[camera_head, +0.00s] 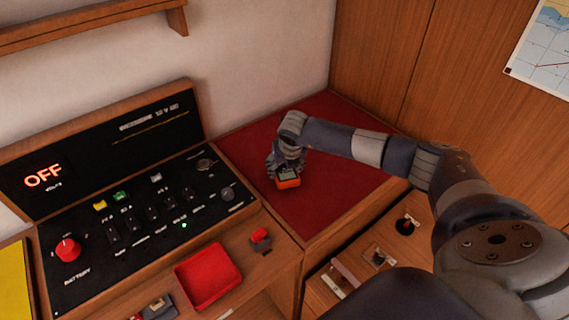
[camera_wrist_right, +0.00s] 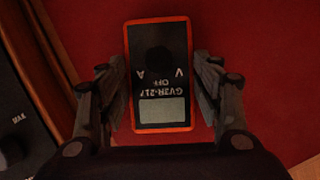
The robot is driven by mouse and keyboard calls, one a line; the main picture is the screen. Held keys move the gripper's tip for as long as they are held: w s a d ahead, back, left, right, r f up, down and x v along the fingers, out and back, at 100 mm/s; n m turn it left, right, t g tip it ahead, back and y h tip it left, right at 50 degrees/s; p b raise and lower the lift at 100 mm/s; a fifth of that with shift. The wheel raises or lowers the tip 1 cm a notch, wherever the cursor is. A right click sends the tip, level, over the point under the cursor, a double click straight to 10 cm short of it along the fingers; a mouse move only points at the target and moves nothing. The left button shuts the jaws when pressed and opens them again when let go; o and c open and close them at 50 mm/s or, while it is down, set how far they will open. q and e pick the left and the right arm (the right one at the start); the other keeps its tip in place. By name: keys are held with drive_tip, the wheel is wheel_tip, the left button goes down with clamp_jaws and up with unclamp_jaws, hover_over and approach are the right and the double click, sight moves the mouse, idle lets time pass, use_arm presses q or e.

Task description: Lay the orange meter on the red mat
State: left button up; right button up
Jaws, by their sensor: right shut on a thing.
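The orange meter (camera_head: 288,180) has an orange rim and a dark face with a grey screen. It is over the left part of the red mat (camera_head: 325,205), near the mat's left edge. My right gripper (camera_head: 285,166) is shut on the meter from above. In the right wrist view the meter (camera_wrist_right: 159,75) sits between the two fingers of the gripper (camera_wrist_right: 159,90), with the red mat (camera_wrist_right: 255,50) behind it. I cannot tell whether the meter touches the mat. My left gripper is not in view.
A black switch panel (camera_head: 140,215) with a red knob (camera_head: 68,248) stands left of the mat. A red tray (camera_head: 208,275) and a small red object (camera_head: 260,240) are on the wooden counter in front. The right part of the mat is bare under my right arm.

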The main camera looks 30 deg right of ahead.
drive_tip(key=shift+f, duration=0.3)
drive_tip(key=o, duration=1.2)
drive_tip(key=b+v, duration=0.4)
drive_tip(key=v, duration=0.8)
